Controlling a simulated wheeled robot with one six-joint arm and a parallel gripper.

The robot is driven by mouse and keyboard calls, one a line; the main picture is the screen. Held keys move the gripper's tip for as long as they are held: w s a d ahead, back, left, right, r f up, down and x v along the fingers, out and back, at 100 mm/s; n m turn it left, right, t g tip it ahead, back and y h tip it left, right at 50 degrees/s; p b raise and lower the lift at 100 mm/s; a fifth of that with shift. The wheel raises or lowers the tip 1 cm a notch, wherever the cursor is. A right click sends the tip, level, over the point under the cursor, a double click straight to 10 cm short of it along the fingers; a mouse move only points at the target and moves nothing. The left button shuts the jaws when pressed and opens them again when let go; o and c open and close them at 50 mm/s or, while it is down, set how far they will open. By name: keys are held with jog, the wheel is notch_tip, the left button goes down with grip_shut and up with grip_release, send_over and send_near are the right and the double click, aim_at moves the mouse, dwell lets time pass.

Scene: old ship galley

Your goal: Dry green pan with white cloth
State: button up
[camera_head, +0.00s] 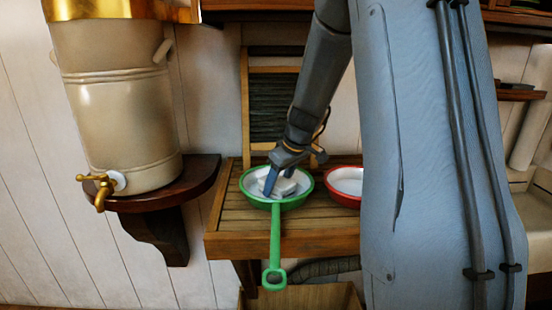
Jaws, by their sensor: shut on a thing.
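The green pan (274,203) sits on a slatted wooden drainboard (226,243). Its long green handle points toward me and hangs past the front edge. The pan's inside is pale. The white cloth (284,187) is bunched inside the pan. My gripper (279,183) reaches down into the pan and is shut on the cloth. Part of the cloth is hidden by the fingers, and I cannot tell how firmly it presses on the pan's bottom.
A red-rimmed pan or bowl (345,185) stands right of the green pan, partly hidden by my arm. A stoneware crock (120,120) with a brass tap (101,189) stands on a wall shelf (190,186) at left. A washboard-like rack (270,107) stands behind.

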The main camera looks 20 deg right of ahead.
jog(key=shift+w+d+f, duration=0.1)
jog(key=shift+w+d, duration=0.1)
jog(key=shift+w, duration=0.2)
jog(key=r+p, duration=0.1)
jog(key=r, duration=0.2)
jog(key=shift+w+r+p, duration=0.2)
jog(key=shift+r+p, duration=0.1)
jog(key=shift+p, duration=0.05)
jog(key=shift+r+p, duration=1.35)
jog(key=shift+r, duration=0.95)
jog(key=shift+f, duration=0.15)
